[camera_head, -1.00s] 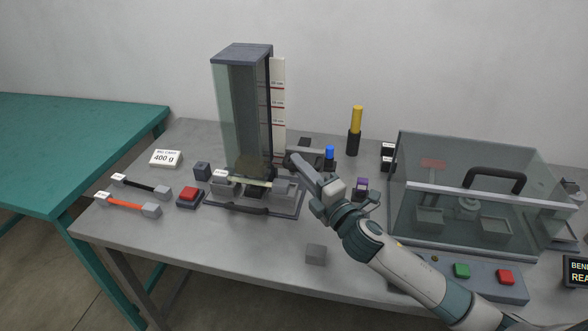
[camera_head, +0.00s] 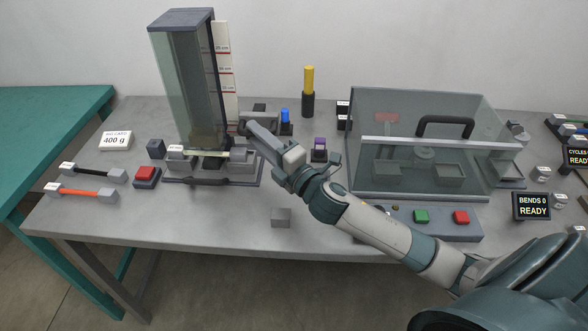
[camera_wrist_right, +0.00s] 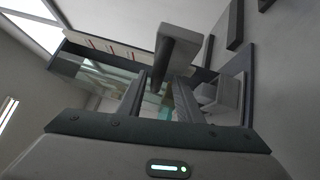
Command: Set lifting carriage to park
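A tall glass-fronted tower (camera_head: 185,85) stands at the left back of the grey bench, with a white centimetre scale (camera_head: 224,75) on its right side. At its foot is a low grey carriage assembly (camera_head: 212,165) with a dark front handle. My right gripper (camera_head: 248,130) reaches to the right side of the tower's foot. In the right wrist view, the fingers (camera_wrist_right: 160,100) stand apart with a gap between them. A grey block-ended handle (camera_wrist_right: 178,48) shows just beyond them; whether they touch it I cannot tell. My left gripper is out of view.
A glass-covered box (camera_head: 430,150) stands right of my right arm, with green (camera_head: 421,216) and red (camera_head: 461,217) buttons in front. A red button (camera_head: 146,174) and a 400 g card (camera_head: 115,140) are at left. A small grey block (camera_head: 281,217) lies near the front edge.

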